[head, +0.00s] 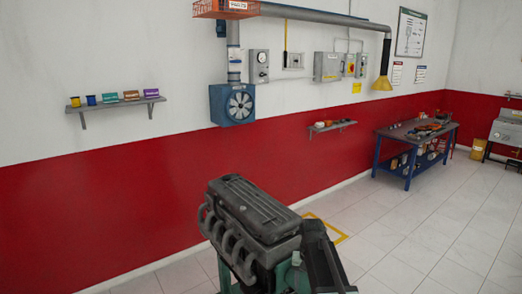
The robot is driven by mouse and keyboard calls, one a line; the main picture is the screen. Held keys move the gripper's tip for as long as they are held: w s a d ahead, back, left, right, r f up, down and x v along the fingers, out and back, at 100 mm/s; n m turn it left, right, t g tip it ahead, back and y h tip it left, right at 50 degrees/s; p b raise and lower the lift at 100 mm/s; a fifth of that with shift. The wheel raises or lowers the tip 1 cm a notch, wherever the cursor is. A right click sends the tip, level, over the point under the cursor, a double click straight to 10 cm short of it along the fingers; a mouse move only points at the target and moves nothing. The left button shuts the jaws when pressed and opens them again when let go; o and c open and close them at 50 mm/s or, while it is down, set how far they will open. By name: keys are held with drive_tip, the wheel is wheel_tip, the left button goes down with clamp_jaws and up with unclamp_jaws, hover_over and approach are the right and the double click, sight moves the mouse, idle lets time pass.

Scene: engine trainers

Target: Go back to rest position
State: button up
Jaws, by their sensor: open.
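No gripper of mine can be made out in the head view. A dark grey engine (250,208) with curved exhaust pipes on its left side stands at the bottom middle, on a green stand (225,274). A black angular part (326,262) rises at the engine's right side, cut off by the bottom edge. I cannot tell whether it belongs to the engine trainer or to my arm.
A blue workbench (408,150) with tools stands at the right by the red and white wall. Small wall shelves (118,104) and a blue fan box (232,104) hang on the wall. White tiled floor (400,235) is free at the right.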

drive_tip(key=s+f+n+b, duration=0.1)
drive_tip(key=s+f+b, duration=1.1)
drive_tip(key=s+f, duration=0.1)
drive_tip(key=shift+s+d+f+n, duration=0.15)
drive_tip(key=shift+d+f+n, duration=0.25)
drive_tip(key=shift+f, duration=0.15)
drive_tip(key=shift+a, duration=0.1)
